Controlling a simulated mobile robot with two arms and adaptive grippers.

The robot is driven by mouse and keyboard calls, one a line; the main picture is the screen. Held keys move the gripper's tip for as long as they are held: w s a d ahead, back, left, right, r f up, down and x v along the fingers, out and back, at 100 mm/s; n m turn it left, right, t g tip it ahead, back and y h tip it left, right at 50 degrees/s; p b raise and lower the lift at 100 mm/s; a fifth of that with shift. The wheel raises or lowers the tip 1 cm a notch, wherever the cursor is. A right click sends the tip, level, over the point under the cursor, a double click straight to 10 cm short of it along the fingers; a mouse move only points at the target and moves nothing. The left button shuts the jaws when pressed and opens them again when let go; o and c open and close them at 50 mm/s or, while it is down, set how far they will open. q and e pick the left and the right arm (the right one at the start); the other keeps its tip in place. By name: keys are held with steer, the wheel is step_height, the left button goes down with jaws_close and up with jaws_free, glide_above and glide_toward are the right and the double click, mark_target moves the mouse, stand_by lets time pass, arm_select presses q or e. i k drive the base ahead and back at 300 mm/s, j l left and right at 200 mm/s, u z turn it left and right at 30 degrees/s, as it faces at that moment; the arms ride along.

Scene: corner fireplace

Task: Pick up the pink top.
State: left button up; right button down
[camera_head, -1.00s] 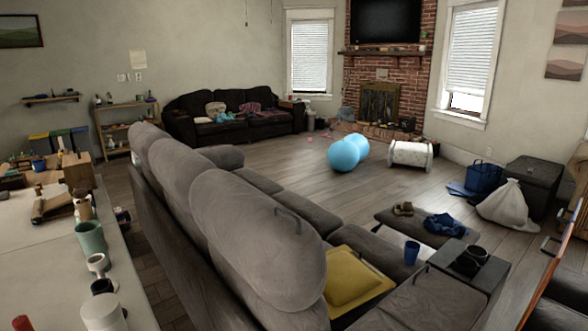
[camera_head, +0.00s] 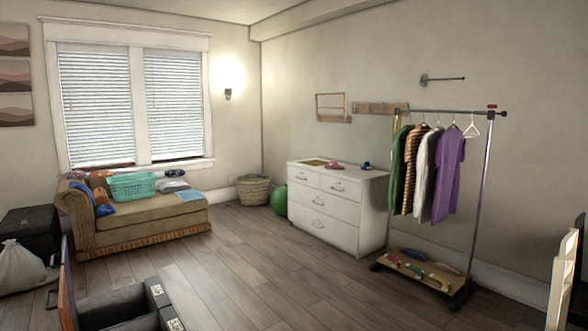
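No garment in view is clearly a pink top. A small pink thing (camera_head: 333,165) lies on top of the white dresser (camera_head: 322,222), too small to tell what it is. A purple top (camera_head: 447,178) hangs at the right end of the clothes rack (camera_head: 480,190), beside white, orange-striped and green garments. Neither of my grippers shows.
A brown chaise (camera_head: 140,228) under the window holds a teal basket (camera_head: 132,186) and several garments. A wicker basket (camera_head: 253,190) and a green ball (camera_head: 279,201) stand left of the dresser. The wooden floor (camera_head: 250,270) in the middle is clear.

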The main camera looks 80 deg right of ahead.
mark_target(335, 164)
steer(key=z, duration=3)
steer(key=i+l, duration=0.35)
steer(key=i, duration=0.35)
steer(key=i+l, duration=0.15)
steer(key=i, duration=0.35)
steer(key=i+l, duration=0.1)
steer(key=i, duration=0.4)
steer(key=i+l, duration=0.15)
steer(key=i, duration=0.4)
steer(key=i+l+u, duration=0.1)
steer(key=i, duration=0.4)
steer(key=i+u, duration=0.1)
steer(key=i, duration=0.6)
steer(key=i+u, duration=0.1)
steer(key=i, duration=0.6)
steer(key=i+l+u, duration=0.15)
steer(key=i, duration=0.55)
steer(key=i+l+u, duration=0.1)
steer(key=i, duration=0.6)
